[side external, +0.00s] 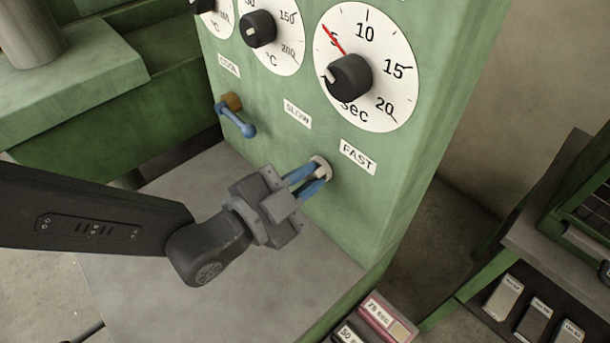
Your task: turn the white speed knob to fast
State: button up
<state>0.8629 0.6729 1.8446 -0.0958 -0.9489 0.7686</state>
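The white speed knob (322,163) sits on the green machine panel between the SLOW label (297,113) and the FAST label (358,156). My gripper (319,174) reaches it from the lower left. Its two blue fingers are a little apart, with their tips at the knob's sides, and appear closed on it. The fingers hide much of the knob, and I cannot make out a pointer mark on it.
Above are black dial knobs, including the seconds dial (385,95). A blue-handled lever (236,119) under the COOL label sticks out left of my gripper. Labelled blocks (385,318) lie at the bottom. A rack (535,310) stands at right.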

jog(key=o, duration=0.5)
jog(key=shift+c, duration=0.2)
jog(key=v, duration=1.4)
jog(key=shift+w+r, duration=0.1)
jog(key=shift+w, duration=0.05)
jog(key=w+a+r+n+g+y, duration=0.1)
jog(key=w+a+r+n+y, duration=0.15)
jog(key=a, duration=0.35)
jog(key=w+a+r+n+y, duration=0.1)
jog(key=a+r+n+y, duration=0.15)
jog(key=a, duration=0.35)
jog(key=w+a+r+n+g+y, duration=0.1)
jog(key=w+a+n+y, duration=0.1)
jog(key=a+n+y, duration=0.3)
jog(key=s+a+r+n+g+y, duration=0.1)
jog(key=s+a+n+g, duration=0.1)
jog(key=s+a, duration=0.4)
jog(key=s+a+r+n+g+y, duration=0.1)
jog(key=s+a+n+g, duration=0.2)
jog(key=a, duration=0.7)
jog(key=s+n, duration=0.2)
jog(key=s, duration=0.1)
jog(key=shift+s+a+y, duration=0.15)
jog(key=shift+a+y, duration=0.15)
jog(key=shift+y, duration=0.1)
